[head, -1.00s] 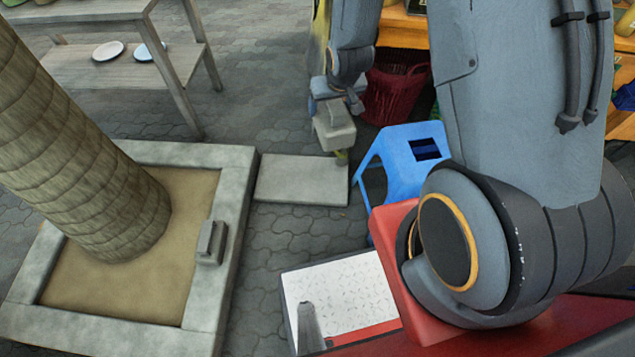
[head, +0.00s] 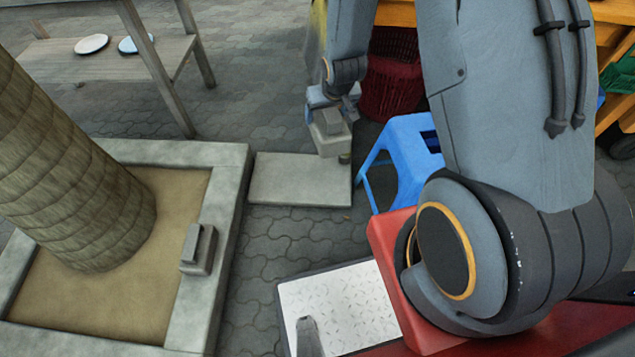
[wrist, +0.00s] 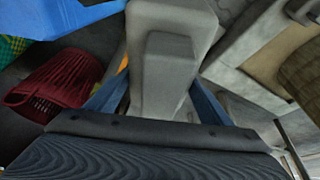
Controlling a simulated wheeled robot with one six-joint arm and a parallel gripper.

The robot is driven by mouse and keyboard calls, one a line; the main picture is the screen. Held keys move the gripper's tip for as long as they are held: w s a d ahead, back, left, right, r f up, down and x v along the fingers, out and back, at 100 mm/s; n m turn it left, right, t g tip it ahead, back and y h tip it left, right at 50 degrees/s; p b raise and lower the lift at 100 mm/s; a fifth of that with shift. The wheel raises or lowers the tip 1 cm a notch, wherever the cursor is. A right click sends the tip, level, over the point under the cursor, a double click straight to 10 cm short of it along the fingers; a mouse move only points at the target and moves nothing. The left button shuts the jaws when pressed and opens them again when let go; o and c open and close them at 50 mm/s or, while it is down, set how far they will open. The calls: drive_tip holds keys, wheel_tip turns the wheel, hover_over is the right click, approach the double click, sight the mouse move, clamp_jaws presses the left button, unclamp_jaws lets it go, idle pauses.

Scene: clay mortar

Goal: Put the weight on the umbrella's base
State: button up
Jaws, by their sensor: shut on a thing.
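The weight (head: 327,138) is a grey block with a smaller raised block on top. My gripper (head: 332,104) is shut on it and holds it up. In the wrist view the weight (wrist: 170,55) sits between my two blue fingers. A flat grey slab (head: 290,182), which looks like the umbrella's base, lies on the paving. In the head view the weight overlaps the slab's far right corner; the gap between them cannot be told. A small dark greenish stub (head: 345,158) shows just below the weight.
A blue stool (head: 405,150) stands close right of the slab. A red basket (head: 392,85) is behind it. A stone planter (head: 225,190) with a trunk (head: 75,175) is at left, with a similar grey block (head: 198,250) on its rim. A wooden table (head: 155,60) stands behind.

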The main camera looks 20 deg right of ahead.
drive_tip(key=shift+n, duration=0.3)
drive_tip(key=shift+s+d+f+b+x, duration=0.1)
drive_tip(key=shift+s+f+b+x, duration=0.45)
drive_tip(key=shift+b+x, duration=5.8)
drive_tip(key=shift+s+d+f+b+x, duration=0.15)
drive_tip(key=shift+s+b+x, duration=0.8)
drive_tip(key=shift+b+x, duration=5.45)
drive_tip(key=shift+s+d+f+b+x, duration=0.15)
drive_tip(key=shift+s+b+x, duration=0.6)
drive_tip(key=shift+b+x, duration=5.6)
drive_tip(key=p+x, duration=0.4)
drive_tip(key=x, duration=0.1)
drive_tip(key=shift+a+p, duration=0.1)
drive_tip(key=shift+p, duration=0.3)
drive_tip(key=o, duration=2.1)
drive_tip(key=shift+s+f, duration=0.15)
drive_tip(key=shift+s, duration=0.05)
drive_tip(key=p+v, duration=0.6)
drive_tip(key=v, duration=0.6)
drive_tip(key=shift+p, duration=0.35)
